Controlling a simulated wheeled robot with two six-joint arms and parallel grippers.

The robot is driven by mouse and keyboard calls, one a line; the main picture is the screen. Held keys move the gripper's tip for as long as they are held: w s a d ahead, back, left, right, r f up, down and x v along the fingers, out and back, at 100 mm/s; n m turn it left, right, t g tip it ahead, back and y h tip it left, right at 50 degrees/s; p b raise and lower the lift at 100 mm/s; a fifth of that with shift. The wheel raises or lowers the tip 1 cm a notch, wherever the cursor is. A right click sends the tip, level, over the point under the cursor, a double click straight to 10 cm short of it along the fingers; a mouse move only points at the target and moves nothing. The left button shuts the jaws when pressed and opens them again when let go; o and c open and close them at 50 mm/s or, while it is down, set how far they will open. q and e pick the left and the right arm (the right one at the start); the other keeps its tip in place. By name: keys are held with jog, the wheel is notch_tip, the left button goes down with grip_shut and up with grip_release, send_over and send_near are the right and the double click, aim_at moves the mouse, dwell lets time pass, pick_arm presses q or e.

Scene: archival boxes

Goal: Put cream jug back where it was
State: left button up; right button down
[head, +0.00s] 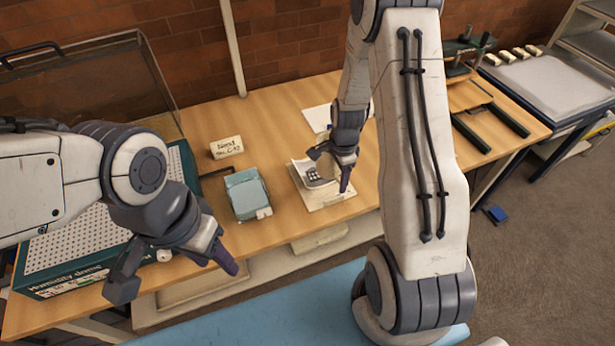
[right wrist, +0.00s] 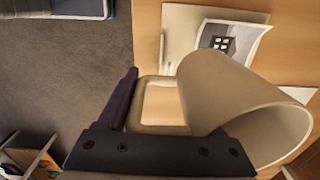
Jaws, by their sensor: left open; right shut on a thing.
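In the right wrist view the cream jug (right wrist: 215,95) lies tilted on its side, with its wide mouth toward the lower right. Its squared handle (right wrist: 155,125) is between the fingers of my right gripper (right wrist: 170,130), which is shut on it. In the head view my right gripper (head: 333,172) is over the papers at the middle of the table; the jug is hard to make out there. My left gripper (head: 175,270) is open and empty at the table's front left, by the green humidity dome box (head: 62,287).
A printed sheet (head: 301,170) with a dark picture lies under my right gripper. Dark green bars (head: 470,134) lie at the right. A clear dome (head: 95,85) stands at the back left.

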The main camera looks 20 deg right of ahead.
jog(key=p, duration=0.3)
send_over(310, 188)
notch_tip(310, 188, down, 6)
jog(key=shift+r, duration=0.1)
notch_tip(310, 188, down, 4)
jog(key=shift+r+p, duration=0.25)
jog(key=shift+p, duration=0.55)
jog(key=shift+f, duration=0.2)
jog(key=shift+f, duration=0.1)
jog(key=shift+f, duration=0.1)
jog(key=shift+c, duration=0.2)
grip_release()
